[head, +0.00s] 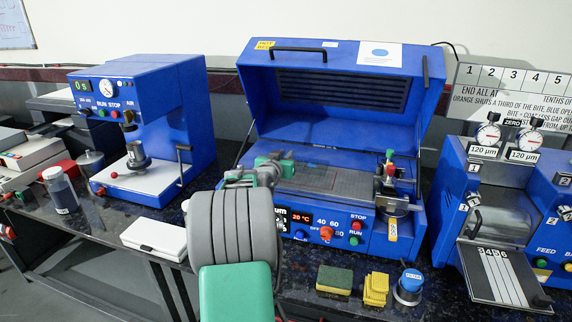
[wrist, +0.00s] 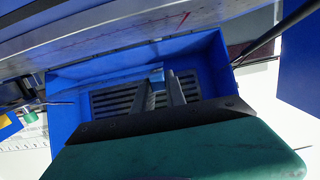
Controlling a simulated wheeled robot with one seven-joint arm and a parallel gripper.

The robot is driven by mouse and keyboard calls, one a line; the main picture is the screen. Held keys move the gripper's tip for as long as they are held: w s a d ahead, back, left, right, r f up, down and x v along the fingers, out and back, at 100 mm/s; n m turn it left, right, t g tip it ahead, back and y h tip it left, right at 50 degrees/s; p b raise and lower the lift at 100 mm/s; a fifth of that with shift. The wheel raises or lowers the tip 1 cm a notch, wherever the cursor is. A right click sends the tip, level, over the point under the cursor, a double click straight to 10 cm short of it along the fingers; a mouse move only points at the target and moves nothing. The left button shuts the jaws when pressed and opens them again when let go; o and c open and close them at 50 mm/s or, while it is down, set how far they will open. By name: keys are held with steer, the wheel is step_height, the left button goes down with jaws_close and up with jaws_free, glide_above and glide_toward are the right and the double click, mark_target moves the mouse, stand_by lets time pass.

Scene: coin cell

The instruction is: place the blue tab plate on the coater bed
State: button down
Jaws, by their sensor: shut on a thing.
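My gripper (head: 285,168) reaches in over the left part of the coater bed (head: 345,182), a dark grey flat surface inside the open blue coater. In the wrist view, the two fingers of my gripper (wrist: 164,88) are close together, with a small blue piece, seemingly the blue tab plate (wrist: 156,76), at their tips. The fingers hide part of it. In the wrist view the grey bed (wrist: 120,42) runs across the top, apart from the fingertips in the picture. I cannot tell the height of the plate above the bed.
The raised blue lid (head: 350,110) with a dark vent stands behind the bed. A post with red and green knobs (head: 389,165) stands at the bed's right. A sponge (head: 335,280), yellow blocks (head: 376,288) and a blue-capped jar (head: 410,285) lie in front.

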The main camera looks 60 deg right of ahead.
steer(key=shift+w+d+f, duration=0.1)
steer(key=shift+d+f, duration=0.15)
steer(key=shift+f, duration=0.1)
steer(key=shift+d+f, duration=0.1)
steer(key=shift+f, duration=1.65)
steer(key=c, duration=1.4)
jaws_free()
steer(key=shift+o, duration=0.2)
steer(key=shift+r, duration=0.1)
